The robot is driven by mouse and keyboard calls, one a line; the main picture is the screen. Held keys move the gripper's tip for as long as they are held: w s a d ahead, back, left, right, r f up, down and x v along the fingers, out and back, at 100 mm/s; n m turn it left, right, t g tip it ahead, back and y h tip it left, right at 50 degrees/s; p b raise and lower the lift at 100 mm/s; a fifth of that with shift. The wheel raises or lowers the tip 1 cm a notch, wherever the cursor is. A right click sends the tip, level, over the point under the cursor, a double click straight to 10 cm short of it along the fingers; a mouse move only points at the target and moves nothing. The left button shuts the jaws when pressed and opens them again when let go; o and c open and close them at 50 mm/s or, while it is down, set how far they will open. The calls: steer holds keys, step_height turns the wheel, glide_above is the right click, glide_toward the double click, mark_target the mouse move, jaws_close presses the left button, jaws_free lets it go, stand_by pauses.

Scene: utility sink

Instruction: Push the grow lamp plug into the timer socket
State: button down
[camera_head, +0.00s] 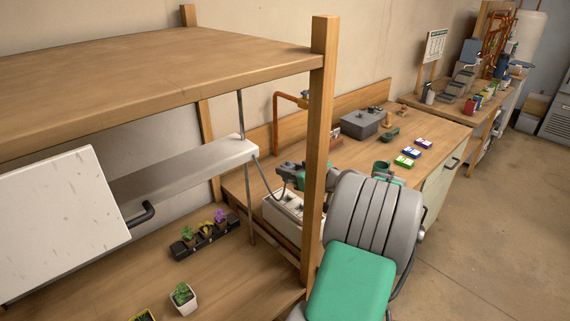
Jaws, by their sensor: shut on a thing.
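The grow lamp (185,168) is a long pale fixture hung under the wooden shelf. A dark cord (262,178) runs from its right end towards my gripper (284,184). My gripper shows small, just left of the wooden post, shut on what looks like the plug at the cord's end. The plug itself is too small to make out clearly. A white box with dark openings on top (284,209), which looks like the timer socket, stands below my gripper. The post hides its right part. I cannot tell whether the plug touches it.
The wooden post (320,140) stands close between my arm and the box. The shelf top (150,62) spans the left. Several potted plants stand in a black tray (206,240); a white pot (183,298) stands nearer. A grey case (362,122) and seed packets (411,152) lie on the bench behind.

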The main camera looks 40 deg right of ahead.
mark_target(288, 182)
steer(key=shift+w+a+r, duration=0.1)
steer(key=shift+w+a, duration=0.05)
steer(key=shift+a, duration=0.1)
steer(key=shift+b, duration=0.5)
steer(key=shift+s+f+b, duration=0.2)
steer(key=shift+f+b, duration=0.1)
steer(key=shift+b, duration=0.05)
step_height(288, 182, down, 5)
steer(key=b, duration=0.5)
steer(key=shift+d+f, duration=0.1)
steer(key=shift+b, duration=0.95)
stand_by(0.7)
steer(key=shift+f+b, duration=1.35)
steer(key=shift+f, duration=0.1)
steer(key=c, duration=1)
jaws_free()
steer(key=shift+r, duration=0.1)
steer(key=shift+o, duration=0.2)
